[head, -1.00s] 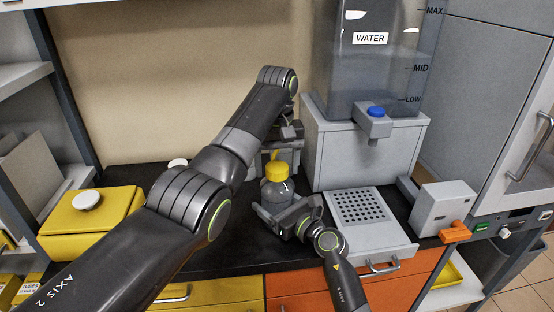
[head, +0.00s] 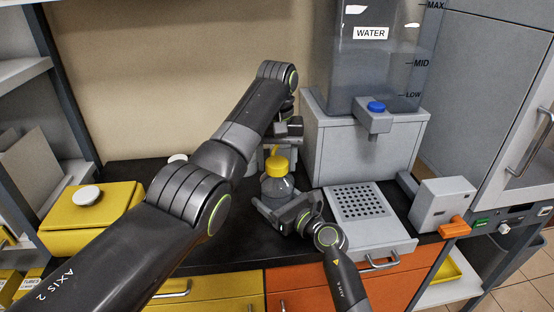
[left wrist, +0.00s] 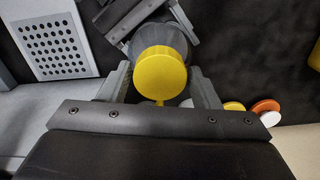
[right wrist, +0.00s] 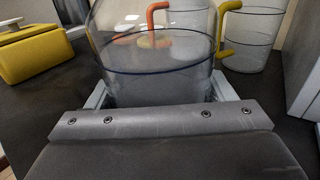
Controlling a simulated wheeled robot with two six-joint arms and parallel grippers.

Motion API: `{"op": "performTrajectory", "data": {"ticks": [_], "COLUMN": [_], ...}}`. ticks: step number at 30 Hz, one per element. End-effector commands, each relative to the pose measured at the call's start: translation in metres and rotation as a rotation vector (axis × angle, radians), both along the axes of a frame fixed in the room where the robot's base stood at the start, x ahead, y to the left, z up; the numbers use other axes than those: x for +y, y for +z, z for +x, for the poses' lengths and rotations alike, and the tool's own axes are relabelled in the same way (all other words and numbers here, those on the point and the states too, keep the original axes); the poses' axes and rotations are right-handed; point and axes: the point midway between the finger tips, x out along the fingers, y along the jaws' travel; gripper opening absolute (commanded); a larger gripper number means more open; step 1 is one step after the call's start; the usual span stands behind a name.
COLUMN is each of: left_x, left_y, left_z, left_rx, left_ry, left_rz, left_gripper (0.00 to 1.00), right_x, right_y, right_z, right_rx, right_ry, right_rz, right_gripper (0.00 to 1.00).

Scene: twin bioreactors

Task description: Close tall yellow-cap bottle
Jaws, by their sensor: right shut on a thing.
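The tall bottle (head: 276,188) is clear grey and stands upright on the dark counter. Its yellow cap (head: 277,166) sits at the top; I cannot tell how tightly it is seated. My right gripper (head: 277,207) is shut on the bottle's body, with the clear wall (right wrist: 155,85) between its fingers in the right wrist view. My left gripper (left wrist: 162,85) is open above the bottle. In the left wrist view its fingers stand on either side of the yellow cap (left wrist: 160,73), with small gaps showing. My left arm hides part of the counter behind.
Clear mugs with orange (right wrist: 155,12) and yellow handles stand behind the bottle. The water dispenser (head: 360,150) and perforated tray (head: 362,203) are to the right. A yellow box (head: 88,215) with a white knob is at the left.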

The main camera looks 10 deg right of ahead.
Motion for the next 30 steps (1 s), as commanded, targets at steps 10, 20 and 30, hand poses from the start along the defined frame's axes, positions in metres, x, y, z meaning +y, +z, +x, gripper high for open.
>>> {"op": "performTrajectory", "data": {"ticks": [10, 20, 30], "left_x": [0.0, 0.0, 0.0], "left_y": [0.0, 0.039, 0.073], "left_z": [0.0, 0.001, 0.0], "left_rx": [0.0, -0.004, 0.0], "left_ry": [0.001, 0.001, 0.001], "left_rz": [0.0, 0.001, 0.0], "left_gripper": [0.72, 0.72, 0.72], "right_x": [0.0, 0.0, 0.0], "right_y": [0.0, 0.0, 0.0], "right_z": [0.0, 0.0, 0.0], "right_rx": [0.0, 0.0, 0.0], "right_ry": [0.0, 0.0, 0.0], "right_rz": [0.0, 0.0, 0.0], "right_gripper": [0.12, 0.12, 0.12]}}
